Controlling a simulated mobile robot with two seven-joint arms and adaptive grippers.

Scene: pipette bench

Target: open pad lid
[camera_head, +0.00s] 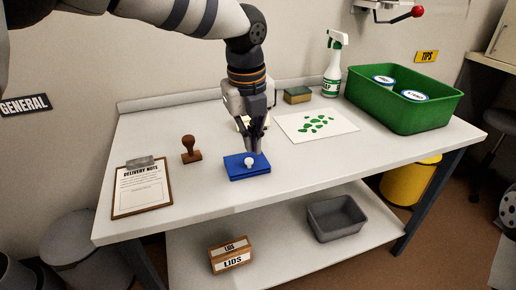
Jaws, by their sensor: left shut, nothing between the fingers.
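A blue pad box (236,172) with a white knob (249,161) on its lid sits on the white bench, left of centre. The lid looks closed. My left gripper (256,150) points down over the back right part of the box, its fingertips just behind and right of the knob. Its fingers are shut with nothing held. I cannot tell whether the fingertips touch the lid. My right gripper does not show.
A wooden stamp (190,150) and a clipboard (142,190) lie to the left. A white sheet with green pieces (317,124), a sponge (297,95), a spray bottle (333,75) and a green crate (405,110) are to the right. A pale object is partly hidden behind my gripper.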

